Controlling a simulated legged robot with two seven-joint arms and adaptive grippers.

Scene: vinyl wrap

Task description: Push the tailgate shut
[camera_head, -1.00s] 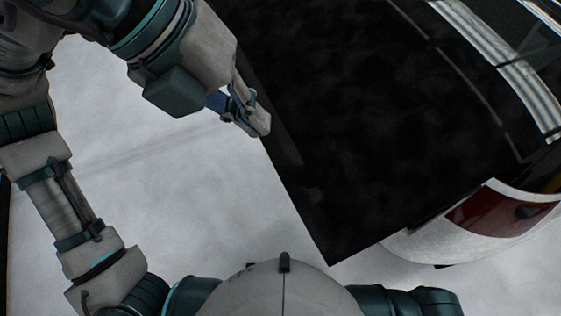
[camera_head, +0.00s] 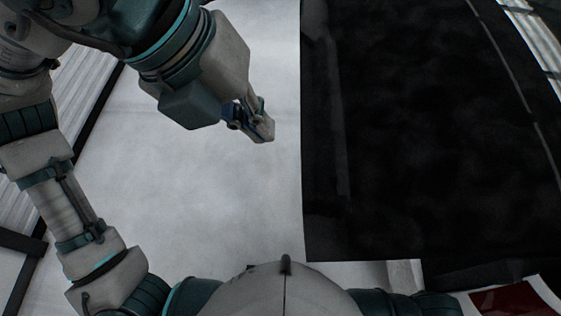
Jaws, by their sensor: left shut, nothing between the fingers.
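The tailgate (camera_head: 430,150) is a large black panel that fills the right half of the head view. Its near left edge runs almost straight up and down the picture. I cannot tell how far it stands open. My left gripper (camera_head: 262,130) is shut and empty, in front of the pale floor. It is to the left of the tailgate's edge, with a clear gap between them in the picture. My right gripper is out of view.
A red tail light (camera_head: 512,300) on the white car body shows at the bottom right. Pale floor (camera_head: 200,210) lies open between my left arm and the tailgate. A dark frame with ribbed panels (camera_head: 75,90) stands at the left edge.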

